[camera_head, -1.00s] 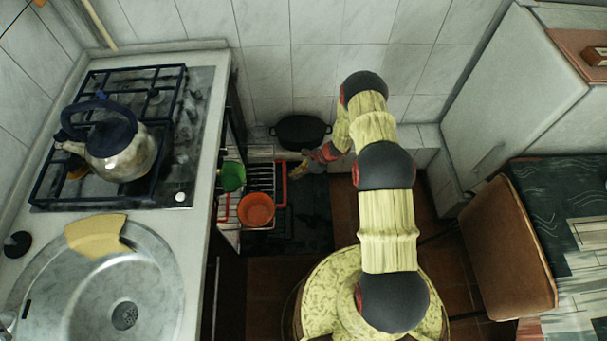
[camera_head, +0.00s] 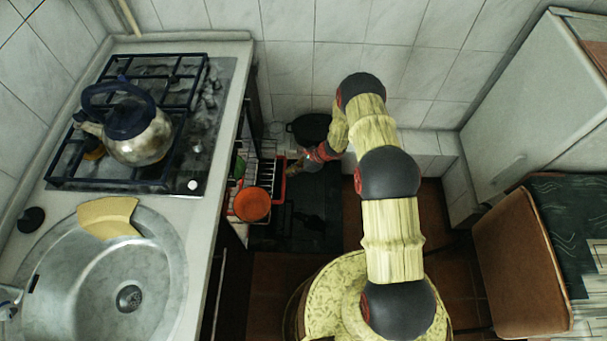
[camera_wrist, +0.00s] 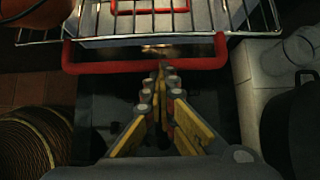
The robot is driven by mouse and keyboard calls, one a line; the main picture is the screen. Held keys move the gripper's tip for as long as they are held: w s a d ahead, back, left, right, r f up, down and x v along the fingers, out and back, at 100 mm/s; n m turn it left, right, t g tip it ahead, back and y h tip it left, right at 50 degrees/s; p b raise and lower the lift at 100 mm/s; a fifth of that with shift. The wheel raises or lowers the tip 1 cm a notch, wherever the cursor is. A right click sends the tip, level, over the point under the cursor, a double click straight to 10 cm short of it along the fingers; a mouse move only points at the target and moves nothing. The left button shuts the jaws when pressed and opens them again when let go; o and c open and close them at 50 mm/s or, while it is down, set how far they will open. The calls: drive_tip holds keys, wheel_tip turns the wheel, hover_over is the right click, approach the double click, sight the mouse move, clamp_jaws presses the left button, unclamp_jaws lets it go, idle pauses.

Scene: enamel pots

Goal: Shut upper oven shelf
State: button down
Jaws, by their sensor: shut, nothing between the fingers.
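The upper oven shelf is a wire rack (camera_head: 266,176) with a red front bar, sticking out from under the counter at the left. In the wrist view, its red bar (camera_wrist: 100,67) crosses the upper middle, with the wire grid (camera_wrist: 215,35) beyond. My gripper (camera_head: 297,165) is low beside the bar's outer side. In the wrist view its yellow fingers (camera_wrist: 166,75) are together, empty, with the tips at the bar; I cannot tell whether they touch it. An orange pot (camera_head: 252,204) stands on the near part of the shelf. A green pot (camera_head: 238,168) is mostly hidden by the counter.
A black pot (camera_head: 311,128) stands by the back wall, close behind my gripper. A dark flat surface (camera_head: 312,205) lies below the shelf. The counter holds a kettle (camera_head: 133,128) on the hob and a sink (camera_head: 105,285). A brown chair (camera_head: 520,258) is at the right.

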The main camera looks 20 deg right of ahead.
sight(252, 173)
drive_tip(key=w+a+b, duration=0.1)
drive_tip(key=a, duration=0.4)
drive_tip(key=w+a+b, duration=0.1)
drive_tip(key=w+a, duration=0.1)
drive_tip(key=a, duration=0.3)
drive_tip(key=w+a+b, duration=0.1)
drive_tip(key=w+a, duration=0.1)
drive_tip(key=a, duration=0.4)
drive_tip(key=shift+f+b, duration=0.15)
drive_tip(key=shift+b, duration=0.15)
